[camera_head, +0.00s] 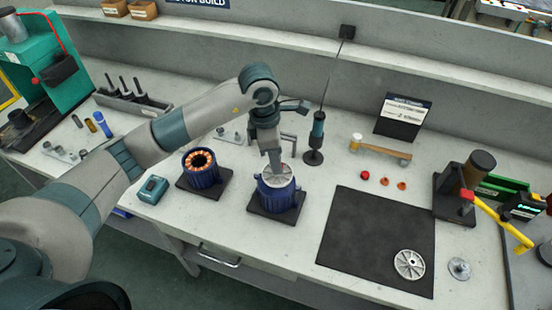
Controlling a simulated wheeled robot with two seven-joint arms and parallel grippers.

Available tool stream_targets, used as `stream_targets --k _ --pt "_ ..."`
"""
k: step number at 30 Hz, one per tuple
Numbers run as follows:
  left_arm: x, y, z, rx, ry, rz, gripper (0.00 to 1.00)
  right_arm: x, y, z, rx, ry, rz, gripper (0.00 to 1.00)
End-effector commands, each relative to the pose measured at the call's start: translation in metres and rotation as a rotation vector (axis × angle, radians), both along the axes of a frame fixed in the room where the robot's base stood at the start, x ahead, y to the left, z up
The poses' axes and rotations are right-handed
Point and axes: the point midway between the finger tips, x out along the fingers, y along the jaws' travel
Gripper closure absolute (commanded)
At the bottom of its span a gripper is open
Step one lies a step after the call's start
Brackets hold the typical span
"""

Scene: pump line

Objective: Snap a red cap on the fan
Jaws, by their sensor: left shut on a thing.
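My left gripper (276,164) points straight down over the right blue motor housing (277,199), which stands on a dark square pad. It is shut on a pale grey finned disc (288,175), which looks like the fan, at the top of that housing. The fingertips partly hide the disc, so whether it is fully seated cannot be told. One red cap (365,175) lies on the bench to the right, beside two orange-red caps (385,181) (402,186). My right gripper is out of view.
A second blue housing (204,178) with copper windings stands to the left. A hanging screwdriver (317,135) stands behind, with a mallet (378,150) to its right. A dark mat (375,235) bears a spoked grey wheel (409,264); a press (465,185) stands farther right.

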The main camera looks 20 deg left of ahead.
Motion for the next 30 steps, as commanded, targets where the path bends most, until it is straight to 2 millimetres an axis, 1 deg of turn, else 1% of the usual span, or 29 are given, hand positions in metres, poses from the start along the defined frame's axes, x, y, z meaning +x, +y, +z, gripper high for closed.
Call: stream_targets --k 30 --pt "0.0001 0.0001 -0.0045 0.000 0.000 0.000 0.90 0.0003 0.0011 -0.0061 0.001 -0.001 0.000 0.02"
